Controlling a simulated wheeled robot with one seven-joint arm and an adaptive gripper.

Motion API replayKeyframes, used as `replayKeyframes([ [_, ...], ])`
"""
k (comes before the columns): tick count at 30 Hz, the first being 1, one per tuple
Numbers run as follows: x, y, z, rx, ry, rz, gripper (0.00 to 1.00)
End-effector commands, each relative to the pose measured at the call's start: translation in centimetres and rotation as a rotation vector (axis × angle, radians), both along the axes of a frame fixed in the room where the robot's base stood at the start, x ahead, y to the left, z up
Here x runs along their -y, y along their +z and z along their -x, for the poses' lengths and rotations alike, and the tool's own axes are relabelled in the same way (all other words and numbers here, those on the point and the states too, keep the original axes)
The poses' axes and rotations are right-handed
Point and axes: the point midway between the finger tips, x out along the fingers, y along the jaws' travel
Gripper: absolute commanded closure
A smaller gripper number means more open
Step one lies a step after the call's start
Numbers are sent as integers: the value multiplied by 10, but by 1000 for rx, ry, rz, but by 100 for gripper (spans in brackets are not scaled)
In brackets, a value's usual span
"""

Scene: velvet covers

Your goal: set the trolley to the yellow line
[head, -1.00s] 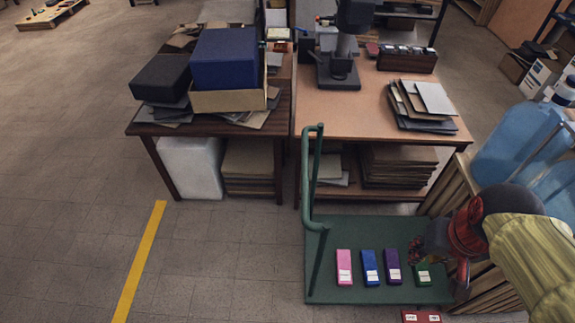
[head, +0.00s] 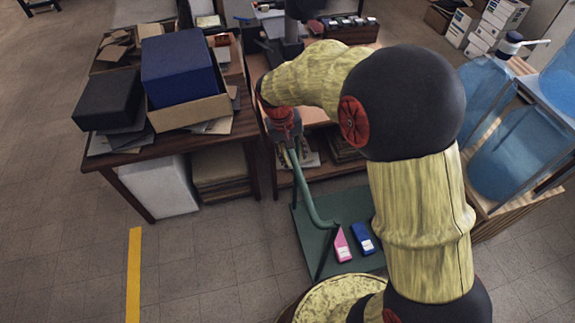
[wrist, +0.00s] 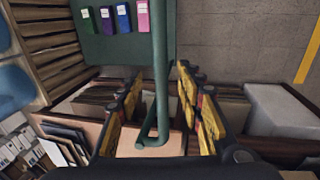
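The trolley (head: 317,258) is a low green platform with a green tube handle (head: 311,196) at its left side. In the wrist view the handle (wrist: 160,60) runs between the yellow-padded fingers of my gripper (wrist: 160,76), with a gap on both sides. My gripper (head: 284,128) is at the handle's upper end in the head view; its fingertips are hard to make out there. A pink box (head: 342,244) and a blue box (head: 363,239) lie on the trolley; purple (wrist: 123,18) and green (wrist: 106,20) ones show in the wrist view. The yellow line (head: 133,275) is on the floor, left of the trolley.
Two tables stand behind the trolley; the left one (head: 110,166) carries a blue box (head: 178,68) and cardboard. A rack with blue water bottles (head: 520,150) is at the right. Floor between the trolley and the line is clear. My arm hides the trolley's right part.

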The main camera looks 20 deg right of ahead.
Motion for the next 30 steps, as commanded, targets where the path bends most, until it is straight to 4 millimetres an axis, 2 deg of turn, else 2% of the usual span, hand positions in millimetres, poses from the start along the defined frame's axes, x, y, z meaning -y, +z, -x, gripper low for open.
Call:
replayKeyframes([
  [6,6,-37,1,-3,0,0,63],
  [12,11,-60,1,-3,-1,-1,63],
  [16,13,-66,1,-2,1,-1,63],
  [24,13,-67,1,-1,1,-1,63],
  [30,13,-67,1,-1,1,-1,74],
])
